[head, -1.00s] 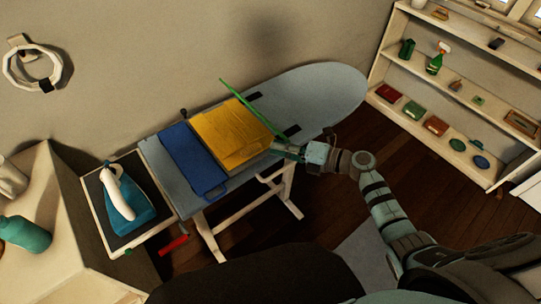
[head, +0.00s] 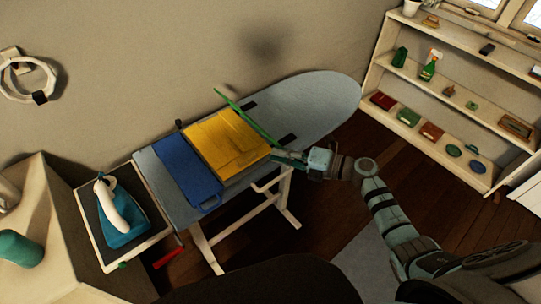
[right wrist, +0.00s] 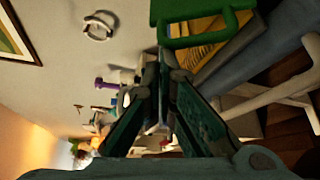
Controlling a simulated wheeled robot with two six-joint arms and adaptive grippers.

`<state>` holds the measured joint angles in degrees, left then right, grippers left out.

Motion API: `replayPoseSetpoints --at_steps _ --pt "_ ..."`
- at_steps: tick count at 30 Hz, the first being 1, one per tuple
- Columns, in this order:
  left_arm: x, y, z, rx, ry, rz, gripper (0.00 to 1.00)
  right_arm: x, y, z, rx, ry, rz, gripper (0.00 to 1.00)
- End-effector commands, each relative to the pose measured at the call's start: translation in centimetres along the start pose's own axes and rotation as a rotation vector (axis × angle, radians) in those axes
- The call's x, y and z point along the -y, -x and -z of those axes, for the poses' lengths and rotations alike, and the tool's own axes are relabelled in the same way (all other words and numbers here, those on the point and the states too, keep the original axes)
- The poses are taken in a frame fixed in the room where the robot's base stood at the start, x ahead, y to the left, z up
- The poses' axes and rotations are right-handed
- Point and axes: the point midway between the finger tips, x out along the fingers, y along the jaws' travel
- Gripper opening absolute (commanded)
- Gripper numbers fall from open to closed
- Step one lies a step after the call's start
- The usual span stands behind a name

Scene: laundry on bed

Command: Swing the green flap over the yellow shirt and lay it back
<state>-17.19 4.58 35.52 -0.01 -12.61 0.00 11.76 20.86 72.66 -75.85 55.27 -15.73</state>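The green flap (head: 247,118) stands up almost edge-on along the right side of the yellow shirt (head: 225,140), on the folding board. Its handle (right wrist: 205,42), a green loop, shows at the top of the right wrist view, with yellow cloth behind it. My right gripper (head: 277,155) is at the flap's near end. In the right wrist view its fingers (right wrist: 164,62) come together at the handle's left corner and look shut on it; the exact contact is partly hidden. The blue flap (head: 188,168) lies flat left of the shirt. My left gripper is not in view.
The grey ironing board (head: 315,98) carries the folding board, and its right end is bare. A teal iron (head: 122,215) stands on a tray at the left. White shelves (head: 450,90) with small items stand at the right.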

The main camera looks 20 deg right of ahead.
Motion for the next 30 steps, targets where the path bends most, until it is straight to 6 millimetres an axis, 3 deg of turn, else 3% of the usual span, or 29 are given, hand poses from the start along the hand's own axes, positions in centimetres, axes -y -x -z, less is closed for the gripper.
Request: replayPoseSetpoints --at_steps 14,30 --pt "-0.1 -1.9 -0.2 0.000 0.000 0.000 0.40 0.1 0.8 -1.4 0.001 -0.163 -0.093 0.00" --pt "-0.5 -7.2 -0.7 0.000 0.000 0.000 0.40 1.3 2.9 -5.0 0.000 -0.608 -0.341 0.00"
